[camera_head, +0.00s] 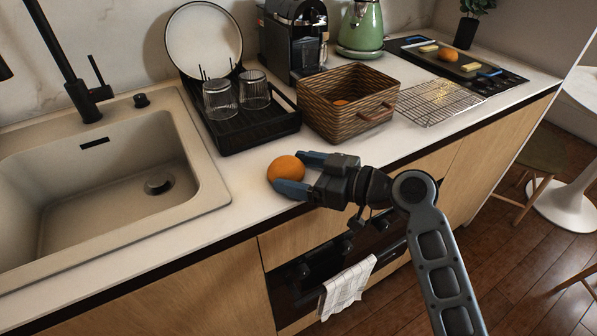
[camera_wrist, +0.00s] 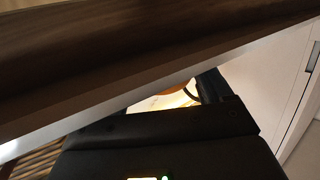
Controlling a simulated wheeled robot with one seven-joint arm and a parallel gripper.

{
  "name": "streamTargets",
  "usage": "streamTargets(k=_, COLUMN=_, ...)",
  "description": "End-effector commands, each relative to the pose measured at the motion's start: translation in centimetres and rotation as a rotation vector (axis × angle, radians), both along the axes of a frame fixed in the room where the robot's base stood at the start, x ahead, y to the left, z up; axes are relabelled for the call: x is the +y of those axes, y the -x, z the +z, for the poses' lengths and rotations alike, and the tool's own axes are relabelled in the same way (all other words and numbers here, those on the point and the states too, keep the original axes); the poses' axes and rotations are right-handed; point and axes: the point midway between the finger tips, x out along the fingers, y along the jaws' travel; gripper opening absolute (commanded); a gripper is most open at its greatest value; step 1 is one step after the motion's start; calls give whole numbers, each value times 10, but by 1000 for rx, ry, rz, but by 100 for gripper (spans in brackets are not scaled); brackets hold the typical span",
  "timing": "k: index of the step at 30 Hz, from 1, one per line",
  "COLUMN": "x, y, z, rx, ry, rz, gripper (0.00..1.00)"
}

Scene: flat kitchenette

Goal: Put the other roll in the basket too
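A round orange-brown item (camera_head: 286,169), perhaps the roll, is at the front of the counter right of the sink. My gripper (camera_head: 288,172) reaches it from the right, with one blue finger beyond it and one on the near side. I cannot tell if the fingers press on it or if it is lifted. In the wrist view a sliver of orange (camera_wrist: 180,88) shows by a finger; the rest is hidden. The brown woven basket (camera_head: 335,118) stands behind my gripper, with a small orange-brown item (camera_head: 341,103) inside, mostly hidden by the wall.
A black dish rack (camera_head: 262,133) with two glasses stands left of the basket. A wire rack (camera_head: 440,101) lies to its right. A coffee machine (camera_head: 294,38) and green kettle (camera_head: 361,25) stand behind. A tray (camera_head: 447,66) holds another orange round item (camera_head: 448,54). The sink (camera_head: 110,170) is left.

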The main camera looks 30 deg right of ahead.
Motion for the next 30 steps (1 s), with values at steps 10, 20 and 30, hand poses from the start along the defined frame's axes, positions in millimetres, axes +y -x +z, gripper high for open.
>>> streamTargets(k=10, x=7, y=5, z=-14, rx=32, ry=7, rz=18, gripper=94)
streamTargets(k=20, x=-12, y=32, z=1, rx=29, ry=6, rz=13, gripper=94)
streamTargets(k=30, x=-51, y=84, z=21, rx=21, ry=3, rz=9, gripper=94)
